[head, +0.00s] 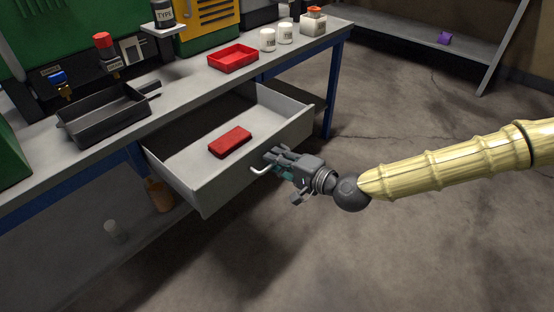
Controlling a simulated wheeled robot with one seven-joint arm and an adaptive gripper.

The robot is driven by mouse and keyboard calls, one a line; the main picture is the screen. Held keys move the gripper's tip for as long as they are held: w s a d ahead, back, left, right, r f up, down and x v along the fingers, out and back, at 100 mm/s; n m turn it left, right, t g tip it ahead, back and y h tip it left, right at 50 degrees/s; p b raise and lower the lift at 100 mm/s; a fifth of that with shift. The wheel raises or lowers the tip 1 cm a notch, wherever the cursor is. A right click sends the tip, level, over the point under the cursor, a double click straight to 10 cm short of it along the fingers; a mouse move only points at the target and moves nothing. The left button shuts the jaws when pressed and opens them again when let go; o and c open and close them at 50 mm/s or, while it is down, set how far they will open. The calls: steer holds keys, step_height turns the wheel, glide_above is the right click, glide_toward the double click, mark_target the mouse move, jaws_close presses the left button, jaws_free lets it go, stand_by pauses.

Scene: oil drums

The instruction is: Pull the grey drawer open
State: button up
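The grey drawer (188,196) stands well out from under the workbench, and its inside shows. A red block-like item (230,142) lies on the drawer floor. A light, curved handle (262,170) is on the drawer's front face. My gripper (268,161) is at the handle, reaching in from the right. Its fingers overlap the handle in the head view, and their closure on it is too small to make out.
The workbench top (195,85) holds a black tray (103,115), a red tray (233,58) and white jars (285,33). A bottle (159,194) stands on the shelf below. The floor (400,240) in front is clear.

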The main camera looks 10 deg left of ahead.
steer(key=v, duration=1.2)
stand_by(0.5)
steer(key=s+d+f+n+g+h, duration=0.1)
steer(key=s+f+g+h, duration=0.1)
steer(key=s+f, duration=0.5)
steer(key=s+d+f+g+h, duration=0.2)
steer(key=s+f, duration=0.2)
steer(key=f, duration=0.7)
steer(key=s+d+f+n+g+h, duration=0.1)
steer(key=s+f+g+h, duration=0.1)
steer(key=s+f, duration=0.5)
steer(key=s+d+f+n+g+h, duration=0.1)
steer(key=s+d+f+h, duration=0.1)
steer(key=s+d+f, duration=0.3)
steer(key=s+d+f+n+h, duration=0.1)
steer(key=d+f+n+h, duration=0.15)
steer(key=d, duration=0.55)
steer(key=s+d+f+g+h, duration=0.1)
steer(key=s+d+f+h, duration=0.2)
steer(key=d+f, duration=0.25)
step_height(320, 180, up, 30)
steer(key=p, duration=2.9)
steer(key=shift+d+f, duration=0.2)
steer(key=shift+d, duration=0.05)
steer(key=shift+w+a, duration=0.1)
